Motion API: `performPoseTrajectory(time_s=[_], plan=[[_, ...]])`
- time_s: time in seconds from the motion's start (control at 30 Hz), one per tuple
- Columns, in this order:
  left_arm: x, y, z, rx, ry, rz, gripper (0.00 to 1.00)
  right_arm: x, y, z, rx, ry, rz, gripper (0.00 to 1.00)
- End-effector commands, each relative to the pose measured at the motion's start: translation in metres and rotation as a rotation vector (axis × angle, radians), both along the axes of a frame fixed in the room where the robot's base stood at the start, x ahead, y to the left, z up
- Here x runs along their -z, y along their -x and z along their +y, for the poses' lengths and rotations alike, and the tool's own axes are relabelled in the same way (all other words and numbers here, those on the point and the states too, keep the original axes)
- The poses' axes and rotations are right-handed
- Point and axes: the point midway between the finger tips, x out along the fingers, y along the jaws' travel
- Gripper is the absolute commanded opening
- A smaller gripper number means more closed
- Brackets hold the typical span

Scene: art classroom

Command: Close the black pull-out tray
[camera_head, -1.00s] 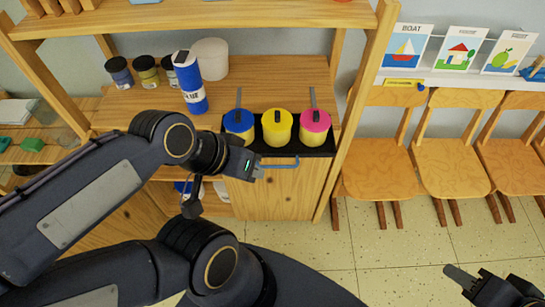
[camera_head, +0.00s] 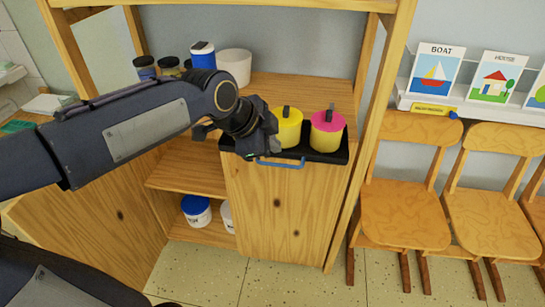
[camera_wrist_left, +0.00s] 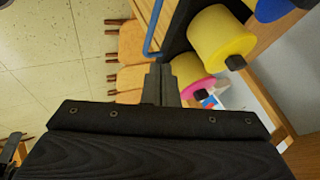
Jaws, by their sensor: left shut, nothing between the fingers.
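The black pull-out tray (camera_head: 335,156) sits on top of the wooden cabinet and sticks out past its front, with a blue bar handle (camera_head: 281,165) on its front edge. A yellow pot (camera_head: 288,128) and a pink-lidded pot (camera_head: 326,132) stand on it. A blue-lidded pot (camera_wrist_left: 276,8) shows at the corner of the left wrist view; my arm hides it in the head view. My left gripper (camera_head: 262,155) is shut and empty at the left end of the tray front, close to the handle; I cannot tell if they touch. My right gripper is out of view.
The wooden shelf unit (camera_head: 295,215) holds a blue bottle (camera_head: 203,55), a white tub (camera_head: 234,66) and dark jars at the back. A white bucket with a blue lid (camera_head: 196,210) stands in the lower cubby. Wooden chairs (camera_head: 405,213) stand to the right.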

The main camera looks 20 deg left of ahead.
Motion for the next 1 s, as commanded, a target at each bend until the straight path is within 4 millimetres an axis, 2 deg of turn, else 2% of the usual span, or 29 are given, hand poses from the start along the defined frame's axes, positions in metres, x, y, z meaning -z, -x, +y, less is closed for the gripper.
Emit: performPoseTrajectory(time_s=[0.2,0.4,0.6,1.0], plan=[[0.036,-0.022,-0.011,0.0,-0.001,0.007,0.0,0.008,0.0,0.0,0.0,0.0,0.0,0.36],[0.059,-0.038,-0.018,-0.002,0.001,0.004,0.0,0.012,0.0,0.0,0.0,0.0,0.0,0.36],[0.067,-0.044,-0.021,-0.003,0.002,0.002,0.0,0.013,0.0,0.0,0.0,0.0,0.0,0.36],[0.066,-0.05,-0.019,-0.005,0.003,0.003,0.0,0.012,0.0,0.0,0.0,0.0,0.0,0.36]])
